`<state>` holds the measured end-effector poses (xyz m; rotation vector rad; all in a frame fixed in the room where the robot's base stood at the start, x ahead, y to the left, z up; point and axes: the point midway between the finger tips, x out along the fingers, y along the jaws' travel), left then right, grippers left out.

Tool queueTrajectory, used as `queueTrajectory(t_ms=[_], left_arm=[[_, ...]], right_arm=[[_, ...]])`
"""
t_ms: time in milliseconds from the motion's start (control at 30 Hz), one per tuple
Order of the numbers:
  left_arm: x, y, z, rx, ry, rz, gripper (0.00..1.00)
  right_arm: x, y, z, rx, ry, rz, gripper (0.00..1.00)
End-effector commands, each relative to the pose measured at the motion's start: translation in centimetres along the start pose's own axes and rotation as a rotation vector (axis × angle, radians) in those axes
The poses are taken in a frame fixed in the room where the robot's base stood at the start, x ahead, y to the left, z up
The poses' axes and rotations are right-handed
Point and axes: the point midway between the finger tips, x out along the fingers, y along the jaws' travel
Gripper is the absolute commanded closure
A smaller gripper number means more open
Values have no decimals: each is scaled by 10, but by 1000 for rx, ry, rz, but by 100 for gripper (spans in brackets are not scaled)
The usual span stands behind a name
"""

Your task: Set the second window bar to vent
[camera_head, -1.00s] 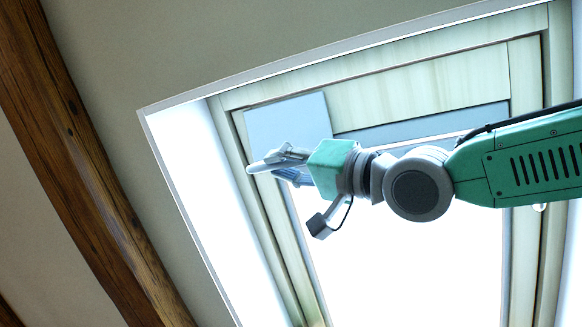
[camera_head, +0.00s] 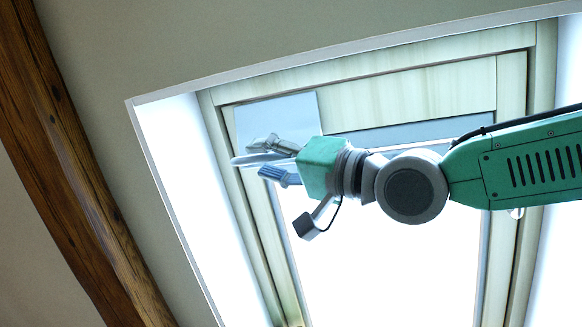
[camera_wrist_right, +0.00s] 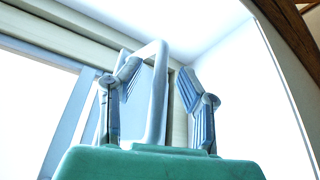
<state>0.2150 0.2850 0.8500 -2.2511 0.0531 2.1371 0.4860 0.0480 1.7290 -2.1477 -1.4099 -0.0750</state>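A pale looped window bar (camera_head: 240,160) sticks out to the left below a flat blue-grey plate (camera_head: 283,105) at the upper left corner of the roof window (camera_head: 400,250). In the right wrist view the bar (camera_wrist_right: 154,52) is a rounded upright loop between the fingers. My right gripper (camera_head: 256,159) is open, with one finger above the bar and one below it. In the right wrist view the left finger overlaps the bar, and contact cannot be told. The right finger (camera_wrist_right: 196,100) stands apart from it. My left gripper is not in view.
The window sits in a deep recess with a bright white left side wall (camera_head: 180,170). A pale wooden frame (camera_head: 400,95) surrounds the glass. A dark timber beam (camera_head: 60,150) runs down the left, with plain sloping ceiling between it and the recess.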

Motion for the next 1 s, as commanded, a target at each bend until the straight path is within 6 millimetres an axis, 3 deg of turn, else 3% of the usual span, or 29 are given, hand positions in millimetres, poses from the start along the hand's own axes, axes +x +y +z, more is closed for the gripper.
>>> queueTrajectory(t_ms=[200, 400, 1000], left_arm=[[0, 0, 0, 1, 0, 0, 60], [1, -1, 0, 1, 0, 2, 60], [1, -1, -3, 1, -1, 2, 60]], right_arm=[[-48, 0, 0, 2, 2, 0, 68], [-79, 0, 3, 0, -2, 0, 68], [-95, 1, 4, 0, -4, 1, 68]])
